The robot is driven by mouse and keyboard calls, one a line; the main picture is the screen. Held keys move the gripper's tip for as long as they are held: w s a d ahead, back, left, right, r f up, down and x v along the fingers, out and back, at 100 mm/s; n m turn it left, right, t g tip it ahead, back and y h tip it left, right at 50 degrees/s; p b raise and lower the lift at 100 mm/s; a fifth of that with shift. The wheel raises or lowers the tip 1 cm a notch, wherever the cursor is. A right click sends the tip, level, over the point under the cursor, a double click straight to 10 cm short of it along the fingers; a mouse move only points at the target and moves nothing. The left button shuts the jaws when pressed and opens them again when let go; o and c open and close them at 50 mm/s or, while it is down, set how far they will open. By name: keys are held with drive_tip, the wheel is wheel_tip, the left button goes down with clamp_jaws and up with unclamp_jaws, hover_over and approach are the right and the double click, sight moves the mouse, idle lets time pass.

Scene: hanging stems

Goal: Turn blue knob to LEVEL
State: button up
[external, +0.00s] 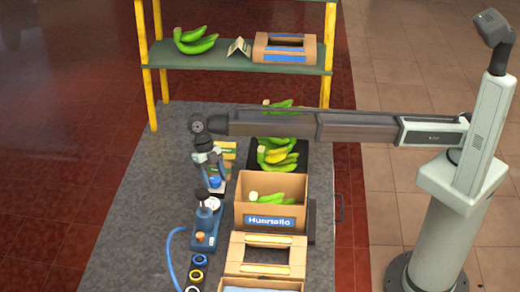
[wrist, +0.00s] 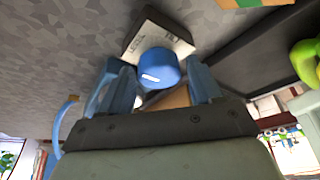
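The blue knob (wrist: 160,66) is round with a short white mark on its rim, and sits on a small box with a pale, lettered face (wrist: 172,38). The lettering is too small and tilted to read surely. My gripper (wrist: 155,78) is open, with one blue-grey finger on each side of the knob and a narrow gap showing at both sides. In the external view my gripper (external: 214,173) points down at the blue knob (external: 215,182) on the grey bench, and partly hides it and its box.
A blue device (external: 206,226) with a round white dial and an orange knob stands just in front. A "Huertaño" carton (external: 270,222) with bananas is close on the right. Green bananas (external: 195,40) and another carton (external: 285,48) sit on the back shelf. The bench's left side is clear.

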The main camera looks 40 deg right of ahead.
drive_tip(key=shift+o, duration=0.7)
drive_tip(key=shift+r, duration=0.1)
drive_tip(key=v, duration=1.3)
drive_tip(key=shift+w+r, duration=0.15)
drive_tip(key=shift+r, duration=0.15)
